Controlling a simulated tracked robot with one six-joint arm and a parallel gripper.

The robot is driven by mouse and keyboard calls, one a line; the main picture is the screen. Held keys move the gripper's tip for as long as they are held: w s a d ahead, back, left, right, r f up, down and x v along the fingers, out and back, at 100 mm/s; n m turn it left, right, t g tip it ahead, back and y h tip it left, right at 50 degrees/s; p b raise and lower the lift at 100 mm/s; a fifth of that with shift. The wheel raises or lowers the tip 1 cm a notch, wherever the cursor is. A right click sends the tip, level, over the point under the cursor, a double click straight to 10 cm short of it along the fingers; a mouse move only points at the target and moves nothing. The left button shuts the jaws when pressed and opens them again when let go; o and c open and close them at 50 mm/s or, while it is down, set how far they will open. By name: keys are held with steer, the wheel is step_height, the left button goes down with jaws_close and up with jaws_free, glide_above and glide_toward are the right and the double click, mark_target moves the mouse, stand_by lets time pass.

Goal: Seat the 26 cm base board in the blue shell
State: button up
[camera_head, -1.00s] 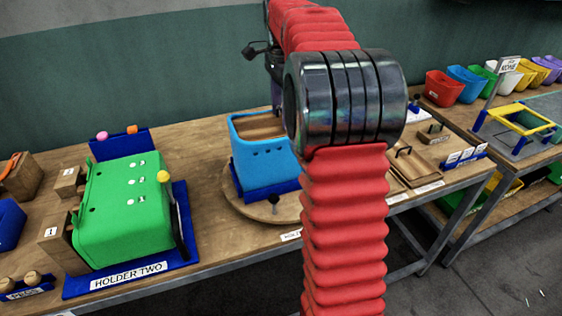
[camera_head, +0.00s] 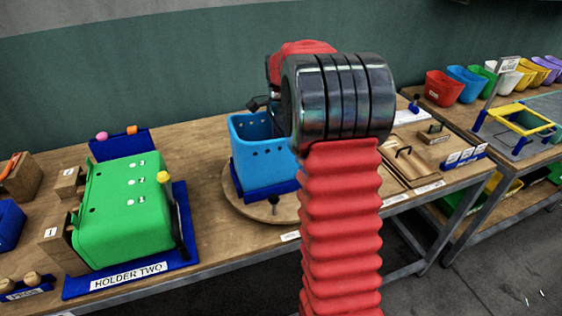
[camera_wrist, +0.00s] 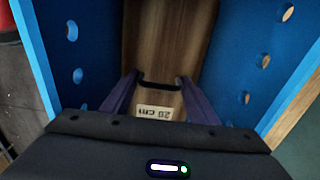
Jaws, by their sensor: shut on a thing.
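The blue shell (camera_head: 262,160) stands open side up in a dark blue cradle on a round wooden turntable. In the wrist view its perforated walls (camera_wrist: 100,45) rise on both sides. Whether the board touches the shell's floor cannot be told. In the head view my arm hides the gripper, and the board does not show.
A green shell (camera_head: 125,210) sits in the blue "HOLDER TWO" at left. A dark knob (camera_head: 274,201) stands at the turntable's front. Wooden boards (camera_head: 410,165) lie right of my arm. Coloured bins (camera_head: 443,87) line the far right bench.

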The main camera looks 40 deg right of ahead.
steer(key=shift+f, duration=2.05)
steer(key=o, duration=1.1)
steer(key=shift+f, duration=0.1)
step_height(320, 180, up, 12)
steer(key=shift+r, duration=0.1)
steer(key=shift+a+r, duration=0.1)
